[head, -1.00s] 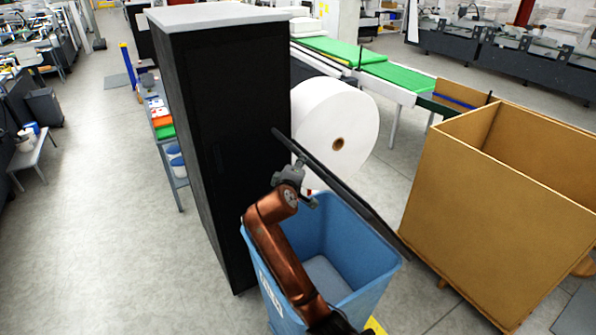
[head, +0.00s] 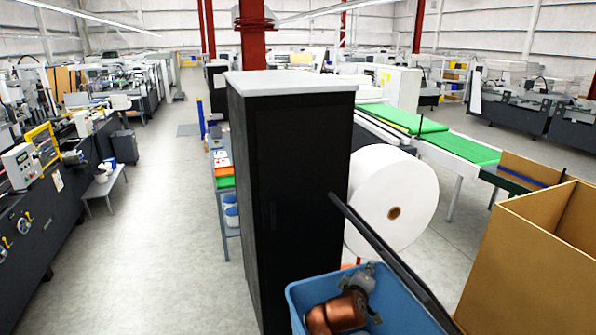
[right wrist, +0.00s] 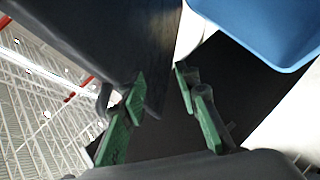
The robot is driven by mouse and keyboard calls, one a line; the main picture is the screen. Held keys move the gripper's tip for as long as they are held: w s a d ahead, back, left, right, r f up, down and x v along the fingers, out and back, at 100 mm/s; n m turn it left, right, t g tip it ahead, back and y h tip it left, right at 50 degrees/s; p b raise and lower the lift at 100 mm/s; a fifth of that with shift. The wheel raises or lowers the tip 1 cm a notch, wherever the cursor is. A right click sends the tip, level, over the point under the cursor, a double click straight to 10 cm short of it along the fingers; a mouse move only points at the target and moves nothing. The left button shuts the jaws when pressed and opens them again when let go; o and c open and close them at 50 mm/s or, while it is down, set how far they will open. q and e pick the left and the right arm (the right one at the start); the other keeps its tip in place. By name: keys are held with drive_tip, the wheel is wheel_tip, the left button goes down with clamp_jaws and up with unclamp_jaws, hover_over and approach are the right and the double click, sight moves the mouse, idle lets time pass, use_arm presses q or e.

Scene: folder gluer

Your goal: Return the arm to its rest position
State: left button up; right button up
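One copper-coloured arm of mine shows at the bottom of the head view, in front of the blue bin (head: 300,300). Its grey wrist end (head: 358,280) overlaps the bin's opening; whether it is inside or above cannot be told. In the right wrist view, my right gripper (right wrist: 159,74) has its green fingers apart with nothing held between them. The blue bin (right wrist: 262,30) shows at upper right there, clear of the fingers. My left gripper is not in view.
A tall black cabinet (head: 300,170) stands left of the bin. A long dark bar (head: 385,245) slants past the bin. A white roll (head: 395,190) stands behind, and a brown box (head: 520,260) at right. Open floor (head: 170,240) lies to the left.

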drive_tip(key=s+d+f+m+g+y, duration=0.15)
drive_tip(key=s+d+f, duration=0.25)
drive_tip(key=s+f, duration=0.65)
drive_tip(key=s+d+f+m+g+y, duration=0.1)
drive_tip(key=s+d+f+m+g, duration=0.2)
drive_tip(key=s+d+f, duration=0.75)
drive_tip(key=s+a+f+m+g+y, duration=0.1)
drive_tip(key=s+a+f+m+g, duration=0.1)
drive_tip(key=s+f, duration=0.75)
drive_tip(key=s+a+f+m+g+y, duration=0.25)
drive_tip(key=s+f, duration=0.25)
drive_tip(key=s, duration=1)
wheel_tip(320, 180, down, 40)
drive_tip(key=s+a+n+b, duration=0.2)
drive_tip(key=b, duration=0.9)
drive_tip(key=s+f+g+b, duration=0.1)
drive_tip(key=s+f+b, duration=0.3)
drive_tip(key=s+f, duration=0.5)
drive_tip(key=s+f+b, duration=0.5)
drive_tip(key=s+f, duration=0.5)
drive_tip(key=f, duration=0.7)
drive_tip(key=shift+s+d+f+g, duration=0.25)
drive_tip(key=shift+s+f+g, duration=0.05)
drive_tip(key=shift+f+g, duration=0.1)
